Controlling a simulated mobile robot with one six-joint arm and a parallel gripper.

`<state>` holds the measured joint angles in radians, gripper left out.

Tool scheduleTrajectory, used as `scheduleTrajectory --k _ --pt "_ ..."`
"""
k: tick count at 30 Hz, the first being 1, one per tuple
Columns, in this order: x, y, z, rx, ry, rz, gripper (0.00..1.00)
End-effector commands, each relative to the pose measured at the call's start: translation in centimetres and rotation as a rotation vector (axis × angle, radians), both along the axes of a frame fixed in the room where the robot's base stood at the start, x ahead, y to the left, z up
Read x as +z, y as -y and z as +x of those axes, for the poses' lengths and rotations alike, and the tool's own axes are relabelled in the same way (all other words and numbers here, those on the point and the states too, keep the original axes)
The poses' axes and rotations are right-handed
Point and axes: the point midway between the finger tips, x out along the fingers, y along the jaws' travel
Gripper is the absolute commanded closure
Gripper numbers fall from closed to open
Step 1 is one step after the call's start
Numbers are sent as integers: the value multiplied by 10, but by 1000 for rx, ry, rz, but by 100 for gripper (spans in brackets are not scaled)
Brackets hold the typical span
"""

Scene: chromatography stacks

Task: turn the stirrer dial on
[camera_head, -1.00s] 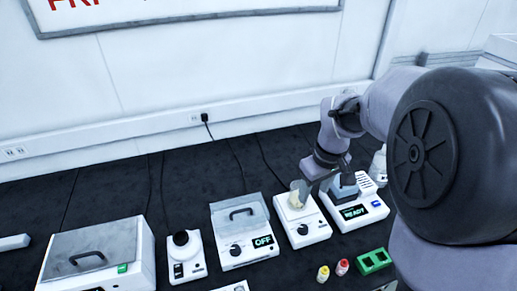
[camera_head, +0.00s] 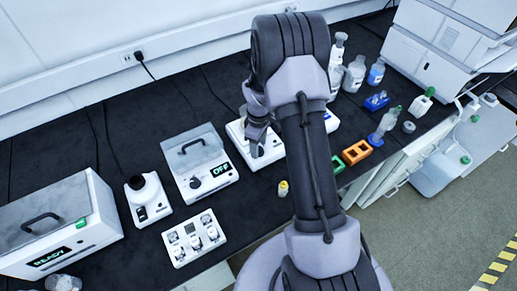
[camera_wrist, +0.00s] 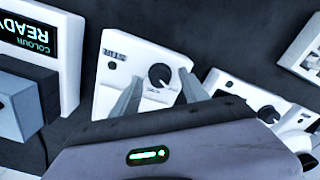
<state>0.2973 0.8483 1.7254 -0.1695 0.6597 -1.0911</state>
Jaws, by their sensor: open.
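The stirrer (camera_head: 238,131) is a white box, partly hidden by my arm in the head view. In the wrist view the stirrer (camera_wrist: 108,75) shows upside down, with a small dark label. Its round dark dial (camera_wrist: 160,75) has a white pointer mark. My gripper (camera_wrist: 160,80) is open, its two grey fingers on either side of the dial in the picture. I cannot tell whether they touch it. In the head view my gripper (camera_head: 257,152) points down over the stirrer's front, and the dial is hidden.
A lidded device (camera_head: 198,160) with its own dial and an "OFF" display stands left of the stirrer. A "READY" colour device (camera_wrist: 62,60) stands beside it on the other side. A small vial (camera_head: 283,188) and an orange rack (camera_head: 356,152) are near the front edge.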

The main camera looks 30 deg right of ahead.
Motion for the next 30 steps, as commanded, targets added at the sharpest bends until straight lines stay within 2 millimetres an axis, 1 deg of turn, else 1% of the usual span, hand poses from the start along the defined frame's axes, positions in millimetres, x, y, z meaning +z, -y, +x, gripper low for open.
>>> scheduleTrajectory --k 1,3,11,12,14,18,19,25,30 --pt "-5 0 0 0 0 0 48" --pt "-7 0 0 0 1 -1 48" --pt "-7 0 0 0 1 0 48" --pt "-7 0 0 0 1 -1 56" --pt "-7 0 0 0 1 -1 67" --pt "-7 0 0 0 1 -1 95" --pt "-7 0 0 0 1 -1 100" --pt "-7 0 0 -6 1 0 100" --pt "-7 0 0 -54 1 0 100"
